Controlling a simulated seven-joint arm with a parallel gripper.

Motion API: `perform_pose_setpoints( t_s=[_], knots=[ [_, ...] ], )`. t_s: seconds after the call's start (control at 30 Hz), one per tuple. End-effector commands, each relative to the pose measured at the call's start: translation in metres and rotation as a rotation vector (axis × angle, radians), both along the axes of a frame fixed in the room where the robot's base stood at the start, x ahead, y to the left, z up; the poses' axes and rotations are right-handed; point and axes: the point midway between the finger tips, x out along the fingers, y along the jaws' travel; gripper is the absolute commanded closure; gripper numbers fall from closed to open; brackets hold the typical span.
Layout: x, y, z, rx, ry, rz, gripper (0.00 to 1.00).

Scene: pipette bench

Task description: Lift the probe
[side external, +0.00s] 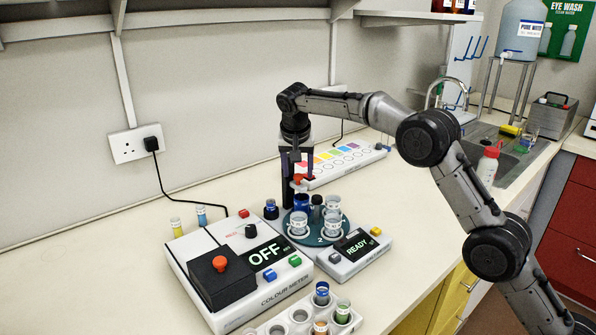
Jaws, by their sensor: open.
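My gripper (298,182) points down above the back of a round dark turntable (319,239), its two dark fingers apart. A small orange-red piece (298,179) shows between the fingers; whether it is the top of the probe, and whether the fingers touch it, I cannot tell. The turntable carries a dark blue cup (301,202) just below the fingers, a dark post (317,207) in the middle, and clear numbered cups (299,222) around it. No part is clearly recognisable as the probe. The control box (355,250) beside the turntable reads READY.
A colour meter (234,270) reading OFF, with a red knob, stands front left. A white rack with coloured vials (300,316) is at the front edge. A strip of coloured pads (342,163) lies behind. A dark blue-capped bottle (271,209) stands left of the turntable.

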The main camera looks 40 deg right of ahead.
Motion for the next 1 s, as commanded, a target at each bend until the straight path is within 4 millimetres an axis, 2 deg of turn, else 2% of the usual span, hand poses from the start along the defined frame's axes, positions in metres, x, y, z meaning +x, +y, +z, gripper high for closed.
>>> perform_pose_setpoints(
  t_s=[0.4,0.73,1.0],
  knots=[
    [0.0017,-0.0022,-0.0067,0.000,0.000,-0.001,0.39],
    [0.0016,-0.0021,-0.0063,0.000,0.000,-0.001,0.98],
    [0.0015,-0.0022,-0.0062,0.000,0.001,-0.001,1.00]
  ],
)
